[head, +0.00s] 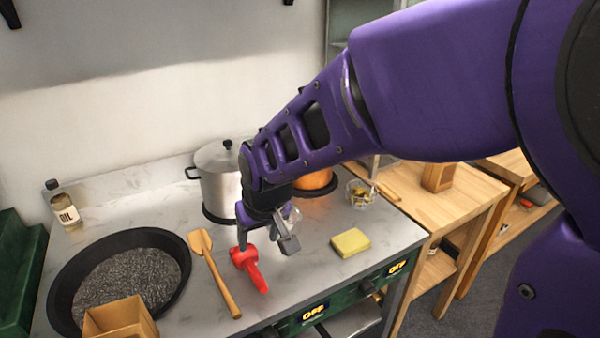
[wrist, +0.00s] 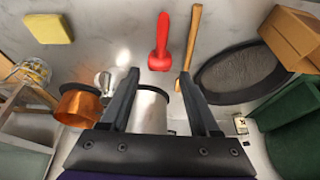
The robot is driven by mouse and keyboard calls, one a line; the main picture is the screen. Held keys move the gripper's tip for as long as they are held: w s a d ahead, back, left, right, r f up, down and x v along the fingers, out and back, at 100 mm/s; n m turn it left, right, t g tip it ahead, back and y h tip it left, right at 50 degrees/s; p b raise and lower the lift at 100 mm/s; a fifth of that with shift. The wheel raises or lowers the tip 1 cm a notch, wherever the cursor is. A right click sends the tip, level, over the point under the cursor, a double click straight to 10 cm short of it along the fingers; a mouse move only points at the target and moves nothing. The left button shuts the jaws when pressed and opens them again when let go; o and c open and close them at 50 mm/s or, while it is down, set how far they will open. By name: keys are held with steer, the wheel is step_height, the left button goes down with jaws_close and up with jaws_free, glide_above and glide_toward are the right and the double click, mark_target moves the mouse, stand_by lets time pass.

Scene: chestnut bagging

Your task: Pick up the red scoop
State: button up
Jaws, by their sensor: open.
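The red scoop (head: 250,269) lies on the grey stove top, between a wooden spatula and a yellow sponge. Its handle points toward the stove's front edge. It also shows in the wrist view (wrist: 160,45), ahead of my fingertips and roughly centred between them. My gripper (head: 268,240) hangs above and just behind the scoop in the head view. In the wrist view my gripper (wrist: 158,82) has its two fingers spread wide with nothing held between them. The fingers look apart from the scoop, though the exact height is hard to tell.
A wooden spatula (head: 214,272) lies close left of the scoop. A black pan (head: 62,286) of dark grains and a wooden box (head: 120,318) are farther left. A steel pot (head: 220,185) stands behind. A yellow sponge (head: 350,242) lies right, with bare counter between it and the scoop.

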steer(key=b, duration=0.3)
glide_toward(253, 269)
steer(key=x, duration=0.5)
steer(key=shift+w+d, duration=0.15)
steer(key=shift+w, duration=0.05)
steer(key=b+x, duration=0.2)
steer(key=x, duration=0.1)
steer(key=b+x, duration=0.1)
steer(key=shift+s+f, duration=0.2)
steer(key=shift+f, duration=0.05)
steer(key=shift+w+a+f, duration=0.2)
steer(key=shift+a+f, duration=0.05)
steer(key=shift+f, duration=0.1)
steer(key=shift+r, duration=0.1)
jaws_close()
